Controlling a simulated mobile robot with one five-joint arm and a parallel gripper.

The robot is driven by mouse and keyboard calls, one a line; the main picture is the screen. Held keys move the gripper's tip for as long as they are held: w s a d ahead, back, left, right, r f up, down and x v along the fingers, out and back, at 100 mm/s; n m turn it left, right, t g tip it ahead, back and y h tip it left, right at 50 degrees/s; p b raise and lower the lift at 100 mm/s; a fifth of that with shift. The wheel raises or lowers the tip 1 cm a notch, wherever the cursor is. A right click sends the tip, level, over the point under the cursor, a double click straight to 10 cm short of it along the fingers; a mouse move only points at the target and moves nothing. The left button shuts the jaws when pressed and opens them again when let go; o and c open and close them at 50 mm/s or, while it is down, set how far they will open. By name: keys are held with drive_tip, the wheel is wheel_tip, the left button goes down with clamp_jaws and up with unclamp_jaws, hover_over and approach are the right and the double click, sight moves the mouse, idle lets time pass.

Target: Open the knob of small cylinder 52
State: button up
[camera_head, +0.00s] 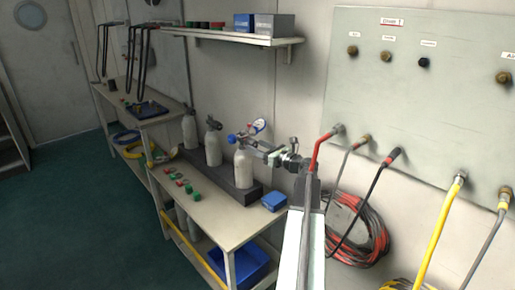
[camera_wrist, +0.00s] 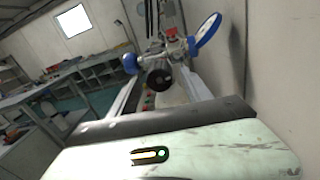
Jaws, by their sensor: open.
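Several pale small cylinders stand upright in a row on a dark base on the bench. The nearest cylinder (camera_head: 243,168) carries a valve with a blue knob (camera_head: 232,139) and a round blue-rimmed gauge (camera_head: 258,126); I cannot read which one is number 52. My gripper (camera_head: 263,150) is open, just right of this valve at about its height. In the wrist view, the blue knob (camera_wrist: 130,63) is left of a dark round valve end (camera_wrist: 158,79), and the gauge (camera_wrist: 208,30) is upper right. The cylinder's body is mostly hidden there. I see nothing held.
A blue box (camera_head: 274,200) and several red and green caps (camera_head: 187,185) lie on the bench. A shelf (camera_head: 230,36) hangs above. A wall panel (camera_head: 425,110) with hoses is at right, with coiled red hose (camera_head: 372,243) below. The floor (camera_head: 90,220) at left is clear.

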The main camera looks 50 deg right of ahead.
clamp_jaws()
